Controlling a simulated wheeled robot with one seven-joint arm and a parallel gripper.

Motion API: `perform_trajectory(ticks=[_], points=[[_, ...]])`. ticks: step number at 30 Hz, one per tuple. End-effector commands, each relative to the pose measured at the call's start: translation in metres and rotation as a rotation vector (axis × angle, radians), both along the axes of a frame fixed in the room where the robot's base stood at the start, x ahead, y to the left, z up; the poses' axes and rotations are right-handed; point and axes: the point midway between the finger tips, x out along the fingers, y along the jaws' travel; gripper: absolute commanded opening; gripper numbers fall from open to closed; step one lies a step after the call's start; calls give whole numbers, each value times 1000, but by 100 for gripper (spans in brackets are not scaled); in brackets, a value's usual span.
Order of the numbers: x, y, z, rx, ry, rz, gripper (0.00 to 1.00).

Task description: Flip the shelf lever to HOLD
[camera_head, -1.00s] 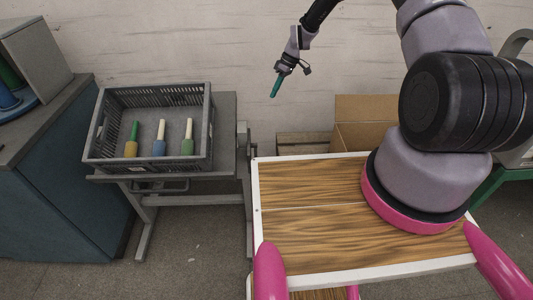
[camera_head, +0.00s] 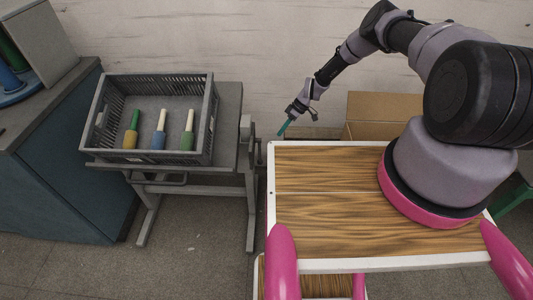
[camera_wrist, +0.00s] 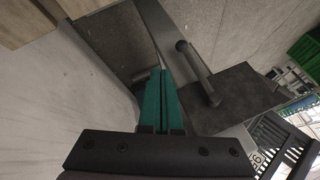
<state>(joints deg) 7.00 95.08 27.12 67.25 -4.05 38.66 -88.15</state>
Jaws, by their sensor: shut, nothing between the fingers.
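A dark rod-like lever (camera_wrist: 198,72) with a rounded end shows in the wrist view, slanting beside a dark flat panel (camera_wrist: 240,95). In the head view, a small lever fitting (camera_head: 247,129) is at the right end of the grey shelf table (camera_head: 229,112). I cannot read any HOLD marking. My gripper (camera_head: 283,129) is shut and empty, to the right of that fitting and apart from it. In the wrist view its teal fingers (camera_wrist: 160,98) lie together, left of the lever and not visibly touching it.
A blue cabinet (camera_head: 75,190) is at the left. A cardboard box (camera_head: 375,112) stands by the back wall. The space between table and box is narrow.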

Motion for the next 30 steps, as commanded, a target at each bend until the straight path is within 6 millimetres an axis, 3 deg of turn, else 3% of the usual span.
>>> perform_trajectory(ticks=[8,21,30], points=[[-4,9,-14,0,2,1,0],[-21,53,-84,-2,1,1,0],[-48,70,-94,-1,0,0,0]])
